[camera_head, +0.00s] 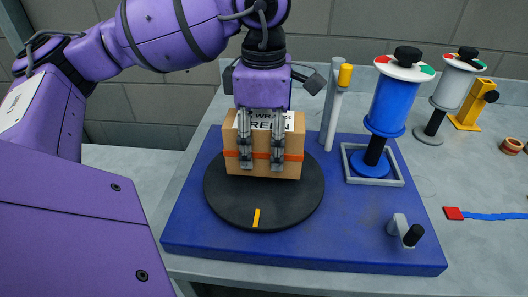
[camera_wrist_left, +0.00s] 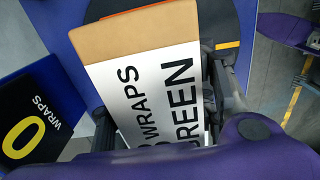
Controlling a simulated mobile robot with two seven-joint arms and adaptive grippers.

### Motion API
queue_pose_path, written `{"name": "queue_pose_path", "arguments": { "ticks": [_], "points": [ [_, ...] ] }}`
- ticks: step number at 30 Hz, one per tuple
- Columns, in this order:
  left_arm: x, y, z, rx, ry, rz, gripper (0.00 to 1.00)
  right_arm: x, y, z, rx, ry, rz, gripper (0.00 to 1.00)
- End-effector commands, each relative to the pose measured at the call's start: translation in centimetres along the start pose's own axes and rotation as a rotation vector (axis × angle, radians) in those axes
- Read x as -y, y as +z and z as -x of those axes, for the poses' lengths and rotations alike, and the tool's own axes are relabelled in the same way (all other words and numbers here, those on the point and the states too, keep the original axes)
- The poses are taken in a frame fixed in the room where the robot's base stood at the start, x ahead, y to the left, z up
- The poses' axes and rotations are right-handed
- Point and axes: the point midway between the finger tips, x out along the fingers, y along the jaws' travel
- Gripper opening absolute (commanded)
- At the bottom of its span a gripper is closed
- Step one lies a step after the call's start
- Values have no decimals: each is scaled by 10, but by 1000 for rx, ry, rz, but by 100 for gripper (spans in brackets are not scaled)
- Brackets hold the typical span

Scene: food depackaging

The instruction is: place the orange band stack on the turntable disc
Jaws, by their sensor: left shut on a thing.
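The orange band stack (camera_head: 293,168) is a brown cardboard box with an orange band around it and a white label reading "WRAPS" and "GREEN". In the head view my left gripper (camera_head: 261,162) reaches down from above and is shut on the box. The box is upright over the back half of the black turntable disc (camera_head: 240,212). I cannot tell whether its underside touches the disc. In the left wrist view the label side of the box (camera_wrist_left: 150,85) fills the middle, and part of the disc (camera_wrist_left: 222,22) shows behind it. My right gripper is not in view.
The disc, with a yellow mark, sits on a blue base (camera_head: 330,250). A blue roll (camera_head: 392,100) on a post, a pole with a yellow top (camera_head: 345,76) and a small crank (camera_head: 405,232) stand to the right. A "0 WRAPS" panel (camera_wrist_left: 35,115) shows in the left wrist view.

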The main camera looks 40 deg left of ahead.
Motion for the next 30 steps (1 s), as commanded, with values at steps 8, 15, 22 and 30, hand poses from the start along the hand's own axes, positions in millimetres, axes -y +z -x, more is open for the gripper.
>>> {"name": "queue_pose_path", "arguments": {
  "ticks": [8, 15, 22, 30],
  "points": [
    [2, 0, -24, 1, 0, -3, 11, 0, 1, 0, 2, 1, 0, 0],
    [2, 0, -28, 0, -2, -2, 11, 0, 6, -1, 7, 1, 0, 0],
    [2, 0, -28, 0, -2, -2, 70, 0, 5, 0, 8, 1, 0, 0],
    [2, 0, -26, 0, -1, -2, 70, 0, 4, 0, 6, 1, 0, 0]
  ]
}}
